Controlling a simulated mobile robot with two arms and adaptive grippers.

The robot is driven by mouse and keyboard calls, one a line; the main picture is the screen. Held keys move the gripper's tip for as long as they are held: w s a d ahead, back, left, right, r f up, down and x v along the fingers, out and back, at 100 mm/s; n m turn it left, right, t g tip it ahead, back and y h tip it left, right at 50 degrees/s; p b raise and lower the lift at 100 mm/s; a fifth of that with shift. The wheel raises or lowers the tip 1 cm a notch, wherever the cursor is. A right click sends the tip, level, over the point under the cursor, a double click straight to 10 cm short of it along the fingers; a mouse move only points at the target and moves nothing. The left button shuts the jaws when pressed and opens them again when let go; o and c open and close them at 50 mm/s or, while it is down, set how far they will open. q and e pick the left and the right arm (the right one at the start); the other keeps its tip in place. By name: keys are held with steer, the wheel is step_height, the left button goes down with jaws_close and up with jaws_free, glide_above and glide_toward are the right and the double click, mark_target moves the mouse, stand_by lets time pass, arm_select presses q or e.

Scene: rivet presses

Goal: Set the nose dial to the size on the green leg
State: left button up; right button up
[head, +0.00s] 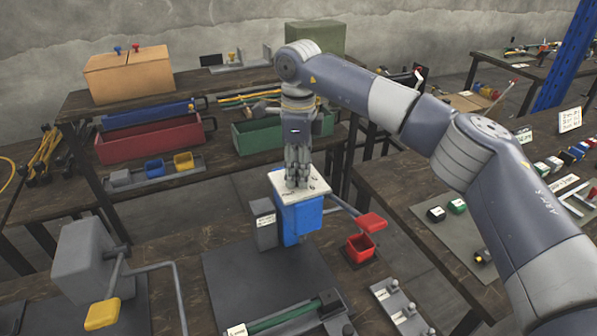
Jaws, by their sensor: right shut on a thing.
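A blue rivet press (298,220) with a white top plate (316,187) stands on the table in the middle. My right gripper (298,182) comes down from above onto the white plate and is shut on the nose dial there. The fingers hide the dial, and its setting cannot be read. The tag's writing is too small to read. My left gripper is out of view.
A grey press with a yellow lever pad (102,313) stands at the left. A red lever pad (372,221) and red bin (360,248) are right of the blue press. A grey rail (402,305) lies front right. Shelves with trays stand behind.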

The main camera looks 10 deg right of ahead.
steer(key=m+b, duration=0.1)
steer(key=m, duration=0.4)
steer(key=shift+m, duration=0.3)
stand_by(0.4)
steer(key=o, duration=1.1)
steer(key=shift+r, duration=0.25)
step_height(320, 180, up, 12)
steer(key=shift+f, duration=0.2)
steer(key=shift+f, duration=0.1)
